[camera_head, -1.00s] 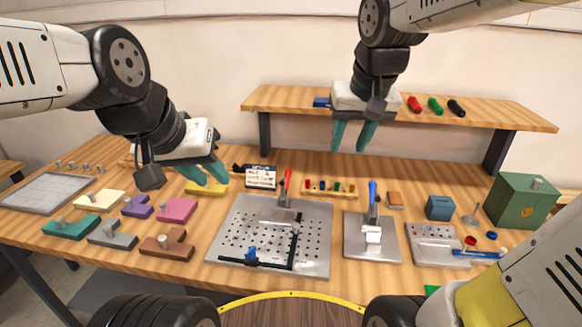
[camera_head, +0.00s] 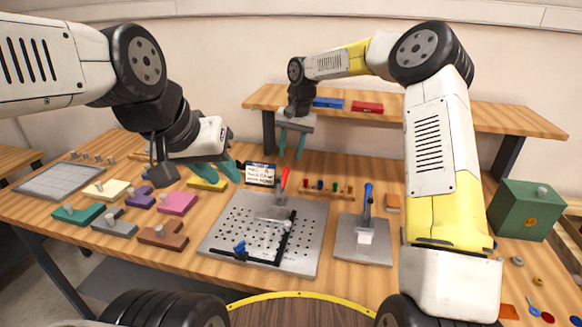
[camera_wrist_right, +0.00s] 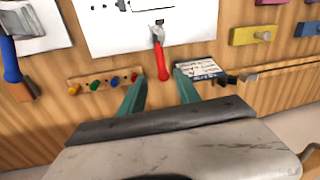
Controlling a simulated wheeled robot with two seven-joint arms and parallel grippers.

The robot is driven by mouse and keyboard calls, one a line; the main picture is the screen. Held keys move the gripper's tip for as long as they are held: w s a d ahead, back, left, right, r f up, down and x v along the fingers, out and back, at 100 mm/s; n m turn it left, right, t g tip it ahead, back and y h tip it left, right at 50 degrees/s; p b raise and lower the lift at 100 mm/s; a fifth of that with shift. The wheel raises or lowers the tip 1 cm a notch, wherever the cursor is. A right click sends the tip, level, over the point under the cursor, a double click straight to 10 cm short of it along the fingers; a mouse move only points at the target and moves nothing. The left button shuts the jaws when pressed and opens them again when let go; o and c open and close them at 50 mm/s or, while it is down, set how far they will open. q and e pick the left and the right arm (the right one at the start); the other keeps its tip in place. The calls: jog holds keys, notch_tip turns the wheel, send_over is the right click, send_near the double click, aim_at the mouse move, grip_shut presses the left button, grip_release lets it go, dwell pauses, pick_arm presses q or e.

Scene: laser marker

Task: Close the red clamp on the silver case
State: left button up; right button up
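The red-handled clamp (camera_head: 284,180) stands at the back of a silver perforated plate (camera_head: 235,222), its handle pointing up. A small grey flat piece (camera_head: 272,213) lies on the plate at the clamp's foot; I cannot tell if it is the silver case. My right gripper (camera_head: 291,156) is open and empty, above and behind the clamp. In the right wrist view, the red handle (camera_wrist_right: 162,62) lies ahead, between the lines of the two teal fingers (camera_wrist_right: 162,92), not touched. My left gripper (camera_head: 226,178) looks open and empty, left of the clamp.
A blue-handled clamp (camera_head: 368,196) stands on another plate to the right. A label card (camera_head: 261,174) and a peg rack (camera_head: 326,188) stand behind the plate. Coloured blocks (camera_head: 177,204) lie at left. A raised shelf (camera_head: 420,112) is at the back; my right arm covers the right side.

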aim_at(286, 174)
jog(key=f, duration=0.3)
jog(key=a+f, duration=0.1)
jog(key=f, duration=0.2)
jog(key=w+f, duration=0.1)
jog(key=f, duration=0.2)
jog(key=shift+a, duration=0.3)
grip_shut()
jog(key=shift+r, duration=0.1)
dwell(1.0)
